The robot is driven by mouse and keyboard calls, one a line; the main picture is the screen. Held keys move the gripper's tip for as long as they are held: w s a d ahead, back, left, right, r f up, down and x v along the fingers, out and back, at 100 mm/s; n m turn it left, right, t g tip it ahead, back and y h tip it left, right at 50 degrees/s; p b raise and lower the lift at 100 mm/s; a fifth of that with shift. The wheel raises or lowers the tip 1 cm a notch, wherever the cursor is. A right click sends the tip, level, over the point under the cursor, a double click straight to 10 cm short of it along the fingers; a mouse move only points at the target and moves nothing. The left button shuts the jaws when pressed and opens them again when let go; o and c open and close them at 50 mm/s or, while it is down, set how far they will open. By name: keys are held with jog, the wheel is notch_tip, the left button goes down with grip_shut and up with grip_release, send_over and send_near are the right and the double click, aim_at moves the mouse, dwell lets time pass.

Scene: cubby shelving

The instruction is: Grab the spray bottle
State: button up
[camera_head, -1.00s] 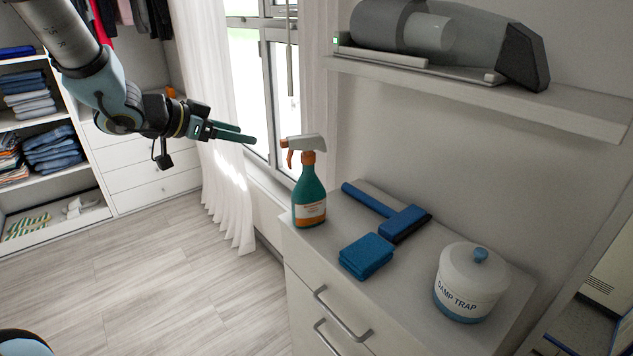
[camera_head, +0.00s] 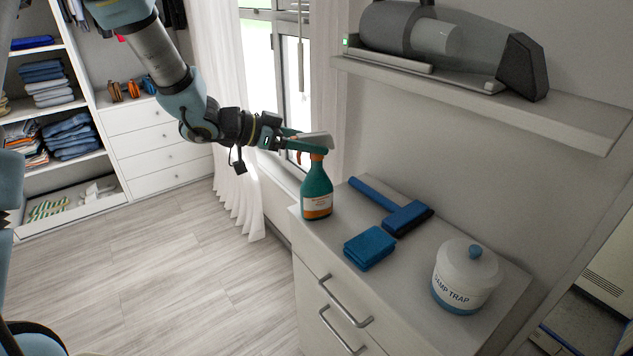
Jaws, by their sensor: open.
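The spray bottle (camera_head: 317,190) stands upright at the near left corner of the white cabinet top. It is teal with an orange collar, a white and orange trigger head and a label. My gripper (camera_head: 302,143) comes from the left at the height of the trigger head, with its fingers pointing right. The fingers are open and overlap the trigger head in the picture. Part of the far finger is hidden behind the head, and I cannot tell whether either finger touches it.
A blue squeegee (camera_head: 397,210), a folded blue cloth (camera_head: 369,248) and a white damp trap tub (camera_head: 466,277) sit on the cabinet top (camera_head: 405,275). A shelf (camera_head: 480,103) with a grey handheld vacuum (camera_head: 450,40) hangs above. A curtain (camera_head: 222,110) and window are behind my arm.

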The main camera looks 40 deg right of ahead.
jog(key=shift+x, duration=0.9)
jog(key=shift+c, duration=0.2)
grip_shut()
jog(key=shift+r, duration=0.1)
dwell(0.4)
